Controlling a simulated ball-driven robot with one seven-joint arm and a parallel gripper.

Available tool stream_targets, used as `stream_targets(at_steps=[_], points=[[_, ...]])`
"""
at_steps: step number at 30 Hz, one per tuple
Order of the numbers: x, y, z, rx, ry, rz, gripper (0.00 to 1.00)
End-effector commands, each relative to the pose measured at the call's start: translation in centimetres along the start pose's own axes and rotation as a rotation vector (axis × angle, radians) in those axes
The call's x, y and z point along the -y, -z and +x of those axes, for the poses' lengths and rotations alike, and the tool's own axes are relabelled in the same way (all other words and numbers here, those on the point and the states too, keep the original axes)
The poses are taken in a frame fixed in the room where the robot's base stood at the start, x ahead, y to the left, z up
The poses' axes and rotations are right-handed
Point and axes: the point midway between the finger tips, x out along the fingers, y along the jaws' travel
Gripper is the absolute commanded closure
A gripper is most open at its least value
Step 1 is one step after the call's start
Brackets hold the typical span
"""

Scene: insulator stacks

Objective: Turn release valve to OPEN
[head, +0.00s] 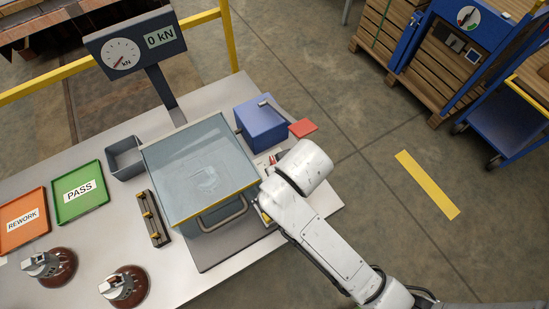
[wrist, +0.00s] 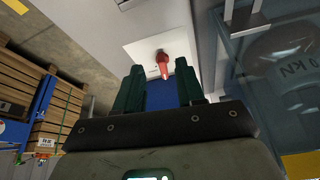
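The red release valve handle (wrist: 163,64) stands out from a white plate (wrist: 146,42) in the wrist view. Small marks beside it are too small to read. My gripper (wrist: 160,88) has two dark green fingers, spread apart with an empty gap between them. The handle shows beyond the fingertips, roughly in line with the gap, and does not look gripped. In the head view my white wrist covers the gripper and most of the valve area, at the right side of the glass-covered box (head: 200,165).
A blue box (head: 261,123) and a red pad (head: 303,128) are on the table beyond my wrist. The glass box's wall (wrist: 235,75) is close on the right in the wrist view. The gauge display (head: 145,45) reads 0 kN. Open floor lies right of the table.

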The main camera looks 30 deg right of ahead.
Motion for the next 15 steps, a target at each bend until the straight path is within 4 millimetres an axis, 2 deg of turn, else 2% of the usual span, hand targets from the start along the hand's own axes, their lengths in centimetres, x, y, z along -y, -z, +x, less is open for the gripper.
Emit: stream_targets(at_steps=[1, 6, 9, 15], points=[[0.0, 1.2, 0.2, -0.002, 0.0, 0.003, 0.62], [0.0, 4.2, 1.4, -0.002, 0.0, 0.004, 0.62], [-0.1, 3.7, 3.5, 0.004, -0.002, 0.001, 0.62], [-0.1, 3.7, 5.8, 0.002, -0.001, 0.001, 0.62]])
